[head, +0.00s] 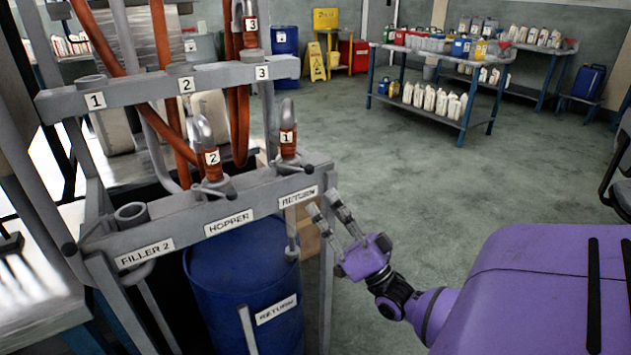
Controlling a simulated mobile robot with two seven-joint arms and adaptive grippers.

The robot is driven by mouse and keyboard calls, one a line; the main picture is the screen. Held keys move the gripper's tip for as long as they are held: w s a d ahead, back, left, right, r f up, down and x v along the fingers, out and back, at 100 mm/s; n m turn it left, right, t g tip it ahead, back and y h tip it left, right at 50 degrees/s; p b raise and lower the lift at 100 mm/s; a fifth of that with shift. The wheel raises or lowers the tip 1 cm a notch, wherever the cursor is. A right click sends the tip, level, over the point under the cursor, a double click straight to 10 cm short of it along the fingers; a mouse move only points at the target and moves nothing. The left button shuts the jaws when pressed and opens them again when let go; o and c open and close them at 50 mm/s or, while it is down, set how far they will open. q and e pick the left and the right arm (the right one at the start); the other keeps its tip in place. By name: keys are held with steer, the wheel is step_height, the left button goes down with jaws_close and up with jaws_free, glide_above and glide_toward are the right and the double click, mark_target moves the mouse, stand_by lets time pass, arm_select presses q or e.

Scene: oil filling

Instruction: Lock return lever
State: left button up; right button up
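The grey rail carries sockets labelled FILLER 2, HOPPER and RETURN. The return label (298,197) is at its right end. A hose end marked 1 (288,141) sits upright in the return socket, with small metal handle parts at its base. Below the label a grey lever-like bar (291,222) hangs down to a rounded end. My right gripper (326,208) is just right of the rail's end, with its two fingers apart and pointing up-left. It looks empty; I cannot tell whether a fingertip touches the rail. My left gripper is not in view.
A blue drum (240,285) labelled RETURN stands under the rail. A hose end marked 2 (211,163) sits in the hopper socket. The upper rail (140,90) holds numbered sockets and orange hoses. The floor (420,165) to the right is clear. Tables with bottles stand behind.

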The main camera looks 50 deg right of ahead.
steer(key=shift+v, duration=1.5)
steer(key=shift+w, duration=0.1)
